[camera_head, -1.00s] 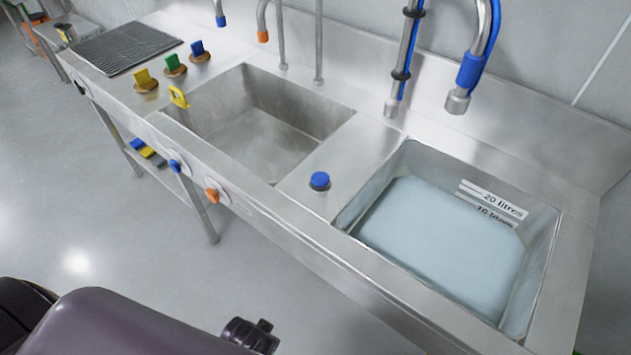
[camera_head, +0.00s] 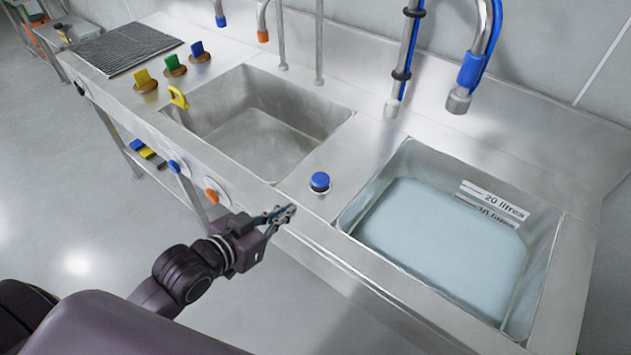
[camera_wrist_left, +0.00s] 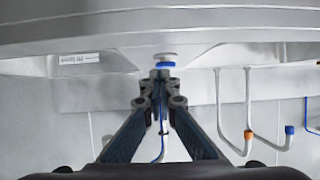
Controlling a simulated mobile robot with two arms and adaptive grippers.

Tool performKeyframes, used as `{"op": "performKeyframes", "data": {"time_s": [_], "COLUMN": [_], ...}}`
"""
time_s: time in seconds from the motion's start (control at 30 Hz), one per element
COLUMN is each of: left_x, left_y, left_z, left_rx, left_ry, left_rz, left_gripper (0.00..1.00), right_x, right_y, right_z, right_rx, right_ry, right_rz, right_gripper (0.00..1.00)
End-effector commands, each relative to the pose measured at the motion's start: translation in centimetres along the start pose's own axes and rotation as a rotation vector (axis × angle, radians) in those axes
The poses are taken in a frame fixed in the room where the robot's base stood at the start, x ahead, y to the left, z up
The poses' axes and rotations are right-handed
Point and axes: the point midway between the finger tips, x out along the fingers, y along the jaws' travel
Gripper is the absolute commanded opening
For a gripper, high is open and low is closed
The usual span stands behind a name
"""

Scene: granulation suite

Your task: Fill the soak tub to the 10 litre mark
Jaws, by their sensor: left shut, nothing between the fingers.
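The soak tub (camera_head: 545,262) is the right-hand steel basin and holds pale blue water (camera_head: 440,240). Its inner back wall carries a 20 litre mark (camera_head: 492,200) and, below it, a 10 litre mark (camera_head: 496,216); the water's edge lies close to the lower mark. The blue-collared spout (camera_head: 471,75) hangs above the tub, with no stream visible. A blue push button (camera_head: 319,182) stands on the deck left of the tub. My left gripper (camera_head: 288,212) is shut and empty at the sink's front edge, short of the button. In the left wrist view, the button (camera_wrist_left: 165,65) shows beyond the fingertips (camera_wrist_left: 160,88). My right gripper is out of view.
A second basin (camera_head: 262,130) lies left of the button, with a yellow handle (camera_head: 178,97) on its rim. Yellow, green and blue blocks (camera_head: 175,65) stand beside a dark grating (camera_head: 127,48). Blue and orange knobs (camera_head: 211,196) sit on the front panel.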

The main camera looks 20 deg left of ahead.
Motion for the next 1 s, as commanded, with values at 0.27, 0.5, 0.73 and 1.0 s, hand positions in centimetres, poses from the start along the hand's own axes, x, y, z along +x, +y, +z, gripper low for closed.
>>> {"op": "performKeyframes", "data": {"time_s": [0.27, 0.5, 0.73, 1.0], "left_x": [0.0, -0.1, 0.1, 2.6], "left_y": [-0.8, -0.9, -0.9, -0.8], "left_z": [-4.7, -5.2, -5.2, -6.0], "left_rx": [0.002, 0.000, 0.000, 0.000], "left_ry": [0.176, 0.195, 0.194, 0.195], "left_rz": [0.038, 0.042, 0.042, 0.041], "left_gripper": [0.00, 0.00, 0.00, 0.00], "right_x": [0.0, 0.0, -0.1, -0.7], "right_y": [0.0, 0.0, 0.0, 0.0], "right_z": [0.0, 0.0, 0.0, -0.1], "right_rx": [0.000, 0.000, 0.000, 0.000], "right_ry": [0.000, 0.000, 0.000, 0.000], "right_rz": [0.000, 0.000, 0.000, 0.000], "right_gripper": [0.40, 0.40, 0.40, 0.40]}}
